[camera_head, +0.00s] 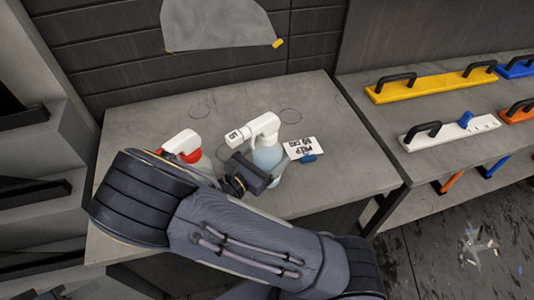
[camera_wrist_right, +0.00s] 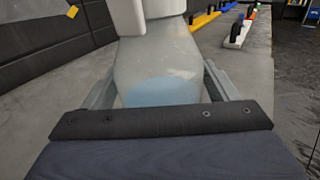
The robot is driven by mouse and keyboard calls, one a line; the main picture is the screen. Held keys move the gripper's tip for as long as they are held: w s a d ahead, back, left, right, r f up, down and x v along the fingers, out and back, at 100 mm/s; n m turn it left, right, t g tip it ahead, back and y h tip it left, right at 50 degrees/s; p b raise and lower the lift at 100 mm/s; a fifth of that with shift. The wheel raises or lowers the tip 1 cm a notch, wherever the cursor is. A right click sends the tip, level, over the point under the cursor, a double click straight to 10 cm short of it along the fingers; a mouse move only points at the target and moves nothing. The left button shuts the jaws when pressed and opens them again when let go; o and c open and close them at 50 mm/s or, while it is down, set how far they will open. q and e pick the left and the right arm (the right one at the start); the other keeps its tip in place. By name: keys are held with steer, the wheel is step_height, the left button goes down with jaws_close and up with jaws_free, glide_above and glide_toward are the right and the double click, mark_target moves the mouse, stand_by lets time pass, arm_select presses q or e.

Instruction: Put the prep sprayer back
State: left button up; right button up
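A sprayer bottle with a white trigger head and pale blue liquid (camera_head: 267,156) is at the middle of the grey table. It fills the middle of the right wrist view (camera_wrist_right: 160,60), between the fingers of my right gripper (camera_wrist_right: 160,88). In the head view my right gripper (camera_head: 252,174) is at the bottle's left side, and it appears shut on it. A white card with black writing that seems to read PREP (camera_head: 305,148) is just right of the bottle. I cannot tell whether the bottle touches the table. My left gripper is not in view.
A second sprayer with a red collar and white head (camera_head: 183,145) stands to the left, partly behind my right arm. Faint rings mark the grey table (camera_head: 335,175). A shelf at right holds a yellow tool (camera_head: 430,87) and a white tool (camera_head: 421,135). The table's back right is clear.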

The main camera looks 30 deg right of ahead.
mark_target(257, 164)
steer(key=shift+r, duration=0.1)
steer(key=shift+a, duration=0.15)
steer(key=b+v, duration=0.1)
steer(key=v, duration=0.6)
steer(key=shift+s+a+r, duration=0.1)
steer(key=shift+r, duration=0.05)
stand_by(0.4)
